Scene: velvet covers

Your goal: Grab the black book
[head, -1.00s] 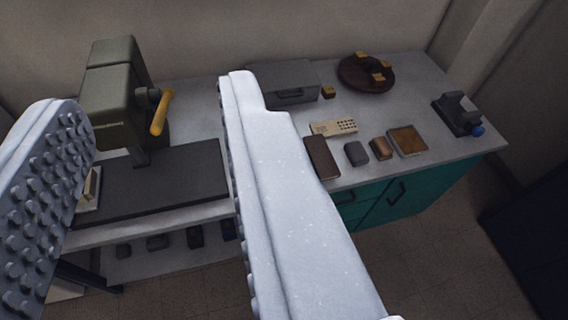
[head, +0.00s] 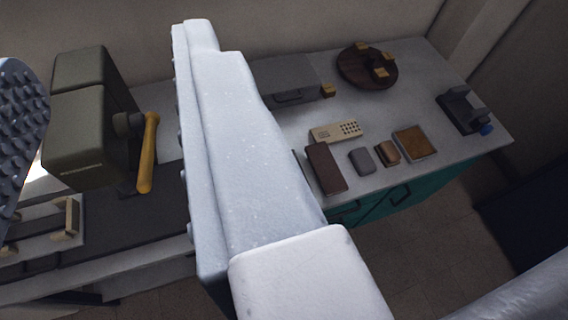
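No book that is plainly black shows. The nearest match is a dark brown, book-like block (head: 326,168), lying flat near the front edge of the grey worktop (head: 420,75). My gripper (head: 108,60) is open, its two pale fingers wide apart with nothing between them. The left finger, with a studded inner face, is cut off by the picture edge. The right finger crosses the picture just left of the dark brown block and hides part of the worktop.
Beside the block lie a beige keypad (head: 336,131), a small grey block (head: 361,161), a brown block (head: 387,153) and a tan square (head: 414,143). Behind are a grey case (head: 285,78) and a round dark tray (head: 352,72). A green machine (head: 80,140) with a yellow handle stands left.

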